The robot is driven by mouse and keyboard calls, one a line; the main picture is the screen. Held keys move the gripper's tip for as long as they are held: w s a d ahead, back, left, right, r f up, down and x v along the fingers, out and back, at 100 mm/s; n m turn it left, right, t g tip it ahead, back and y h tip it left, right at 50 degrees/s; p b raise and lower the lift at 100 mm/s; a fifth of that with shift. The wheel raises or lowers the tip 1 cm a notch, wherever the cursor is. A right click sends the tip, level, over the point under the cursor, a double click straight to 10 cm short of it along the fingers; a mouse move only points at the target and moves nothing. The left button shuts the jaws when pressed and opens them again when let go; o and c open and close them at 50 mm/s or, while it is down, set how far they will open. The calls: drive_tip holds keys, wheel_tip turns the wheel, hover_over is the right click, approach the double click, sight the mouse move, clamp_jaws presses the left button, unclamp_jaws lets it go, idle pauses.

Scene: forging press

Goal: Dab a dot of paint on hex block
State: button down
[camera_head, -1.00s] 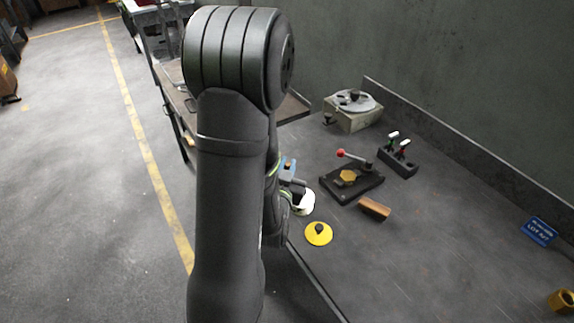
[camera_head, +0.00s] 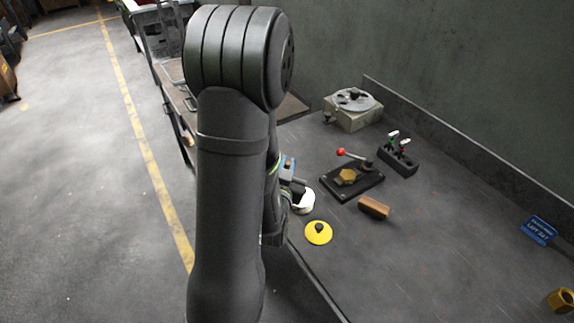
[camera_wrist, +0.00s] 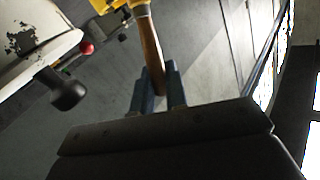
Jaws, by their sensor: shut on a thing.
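The hex block (camera_head: 348,175), brass-coloured, sits on a black fixture plate (camera_head: 360,188) with a red-knobbed lever (camera_head: 341,152). My gripper (camera_head: 287,165) is mostly hidden behind my arm in the head view. In the wrist view its blue fingers (camera_wrist: 158,90) are shut on a slim wooden handle (camera_wrist: 148,45). The handle's far end runs out at the top, by a yellow part (camera_wrist: 108,5); its tip is not clear. A white round pot (camera_head: 303,200) is beside my gripper, partly hidden by my arm. A yellow disc with a black knob (camera_head: 318,232) lies in front of it.
A wooden block (camera_head: 374,207) lies in front of the fixture. A black stand (camera_head: 398,158) with green- and red-marked items and a grey box with a round top (camera_head: 352,112) stand behind. A blue sign (camera_head: 538,230) and a brass nut (camera_head: 561,300) are at right.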

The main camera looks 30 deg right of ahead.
drive_tip(key=shift+r, duration=3.45)
drive_tip(key=shift+a, duration=0.1)
